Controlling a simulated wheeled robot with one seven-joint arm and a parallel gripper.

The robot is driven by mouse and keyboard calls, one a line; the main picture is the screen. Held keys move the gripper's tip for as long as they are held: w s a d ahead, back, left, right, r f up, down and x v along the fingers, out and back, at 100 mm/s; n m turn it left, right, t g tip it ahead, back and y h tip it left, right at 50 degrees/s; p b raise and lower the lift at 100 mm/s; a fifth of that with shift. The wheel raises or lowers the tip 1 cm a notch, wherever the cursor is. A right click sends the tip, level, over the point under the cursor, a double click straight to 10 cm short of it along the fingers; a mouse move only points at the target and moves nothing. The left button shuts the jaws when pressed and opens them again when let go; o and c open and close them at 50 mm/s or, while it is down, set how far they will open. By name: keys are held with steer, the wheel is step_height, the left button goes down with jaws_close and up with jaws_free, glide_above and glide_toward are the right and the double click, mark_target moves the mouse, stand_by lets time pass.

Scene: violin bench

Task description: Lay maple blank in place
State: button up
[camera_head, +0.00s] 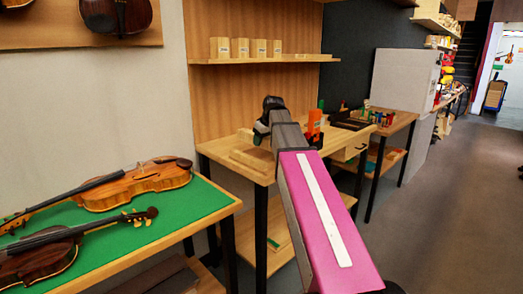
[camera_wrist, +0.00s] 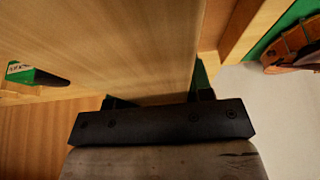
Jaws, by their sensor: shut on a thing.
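My gripper (camera_wrist: 160,92) shows at the bottom of the wrist view as a dark bar with two short fingers. It is shut on the maple blank (camera_wrist: 165,72), a pale wooden piece reaching up between the fingers. Where the blank ends and the bench top behind it begins is hard to tell. In the head view my gripper (camera_head: 271,108) is a small dark shape over the middle wooden bench (camera_head: 232,148). The held blank cannot be made out there.
A pale wooden piece (camera_head: 254,161) lies on the bench, with an orange tool (camera_head: 315,125) to the right. Violins lie on a green-topped bench (camera_head: 205,200) at left. Pale blocks (camera_head: 240,47) stand on the wall shelf (camera_head: 265,60). A green object (camera_wrist: 30,74) shows at left in the wrist view.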

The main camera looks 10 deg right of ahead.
mark_target(269, 138)
steer(key=shift+w+f, duration=0.1)
steer(key=shift+f, duration=1.95)
steer(key=shift+f, duration=0.15)
steer(key=o, duration=1.2)
steer(key=v, duration=1.2)
steer(key=shift+a, duration=0.15)
